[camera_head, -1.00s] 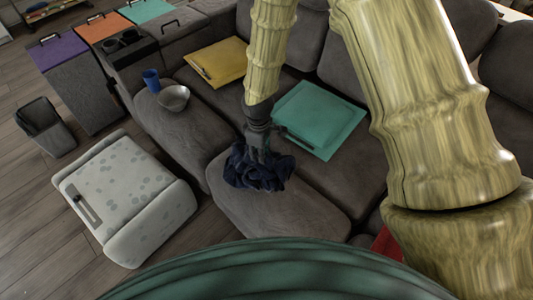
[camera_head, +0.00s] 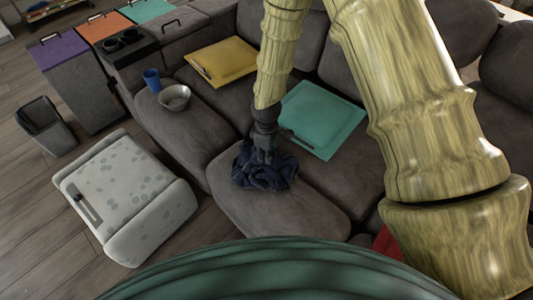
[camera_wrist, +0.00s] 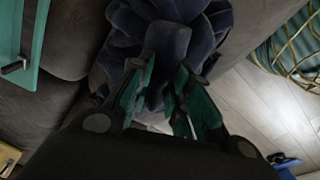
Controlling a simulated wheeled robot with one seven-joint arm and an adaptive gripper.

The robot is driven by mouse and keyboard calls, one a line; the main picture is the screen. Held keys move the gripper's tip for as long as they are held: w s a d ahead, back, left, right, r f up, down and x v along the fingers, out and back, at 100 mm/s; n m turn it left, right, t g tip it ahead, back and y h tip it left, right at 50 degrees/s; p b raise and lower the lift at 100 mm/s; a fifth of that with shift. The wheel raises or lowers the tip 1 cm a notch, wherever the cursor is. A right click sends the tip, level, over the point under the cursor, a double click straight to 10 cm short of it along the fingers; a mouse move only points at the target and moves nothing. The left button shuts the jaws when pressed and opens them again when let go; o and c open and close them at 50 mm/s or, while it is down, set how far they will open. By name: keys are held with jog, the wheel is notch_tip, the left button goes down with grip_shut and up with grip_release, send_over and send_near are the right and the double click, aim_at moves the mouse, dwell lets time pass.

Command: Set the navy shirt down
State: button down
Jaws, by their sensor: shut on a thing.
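The navy shirt (camera_head: 264,172) is a crumpled dark blue bundle on the grey sofa seat (camera_head: 300,212), near its front edge. Its underside seems to rest on the cushion, though the exact contact is hidden. My gripper (camera_head: 264,150) points down into the top of the bundle and is shut on its cloth. In the wrist view the shirt (camera_wrist: 172,45) fills the top middle, with folds between the two fingers of my gripper (camera_wrist: 163,88).
A teal flat folder-like thing (camera_head: 322,118) lies just right of my gripper, and a yellow one (camera_head: 222,62) behind. A bowl (camera_head: 174,97) and blue cup (camera_head: 152,79) stand on the sofa's left part.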

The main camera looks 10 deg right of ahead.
jog(key=shift+f, duration=0.15)
jog(key=c, duration=1.3)
grip_release()
notch_tip(320, 180, up, 12)
jog(key=shift+r, duration=0.2)
